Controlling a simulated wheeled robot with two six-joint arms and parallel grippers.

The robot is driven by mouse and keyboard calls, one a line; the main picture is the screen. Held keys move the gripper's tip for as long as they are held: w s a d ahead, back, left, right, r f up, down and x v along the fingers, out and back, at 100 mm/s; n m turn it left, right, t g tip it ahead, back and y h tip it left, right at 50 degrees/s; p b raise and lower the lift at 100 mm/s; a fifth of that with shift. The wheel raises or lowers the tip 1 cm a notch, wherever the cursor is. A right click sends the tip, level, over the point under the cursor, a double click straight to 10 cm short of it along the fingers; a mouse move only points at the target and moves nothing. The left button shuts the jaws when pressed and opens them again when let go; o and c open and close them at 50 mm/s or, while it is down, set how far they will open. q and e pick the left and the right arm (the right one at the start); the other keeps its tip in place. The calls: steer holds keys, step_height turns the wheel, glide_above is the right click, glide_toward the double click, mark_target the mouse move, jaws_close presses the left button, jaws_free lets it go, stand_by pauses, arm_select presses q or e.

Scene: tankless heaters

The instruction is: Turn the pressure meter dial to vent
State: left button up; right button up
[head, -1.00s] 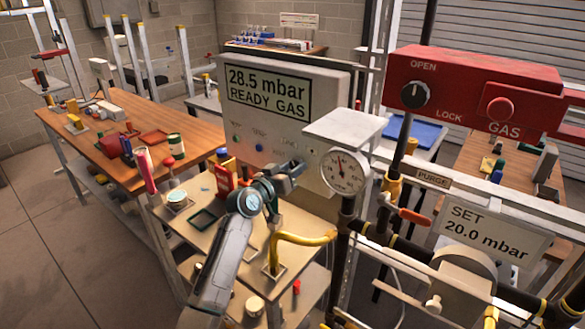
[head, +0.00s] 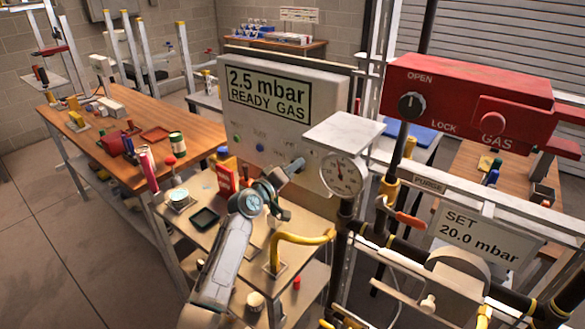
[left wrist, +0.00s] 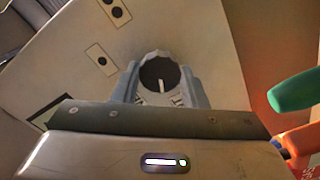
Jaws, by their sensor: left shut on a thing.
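The pressure meter (head: 325,90) is a pale grey box in the middle of the head view. Its screen reads "2.5 mbar READY GAS". My left gripper (head: 294,168) is at the lower right of its front panel. In the left wrist view the dial (left wrist: 159,70) is a round black knob with a white pointer line toward the bottom of the picture. My left gripper's fingers (left wrist: 160,84) are on both sides of it, shut on it. In the head view the gripper hides the dial. The labels by the dial are too small to read. My right gripper is not in view.
A round gauge (head: 342,175) stands just right of the left gripper. A yellow pipe (head: 300,239) rises below it. A red gas box (head: 468,103) hangs at the right. A wooden table (head: 95,135) with tools stands at the left; the floor further left is clear.

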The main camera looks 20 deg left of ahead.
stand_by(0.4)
arm_select(q)
steer(key=o, duration=1)
steer(key=shift+s, duration=0.1)
steer(key=shift+b+v, duration=1.2)
steer(key=shift+v, duration=4.15)
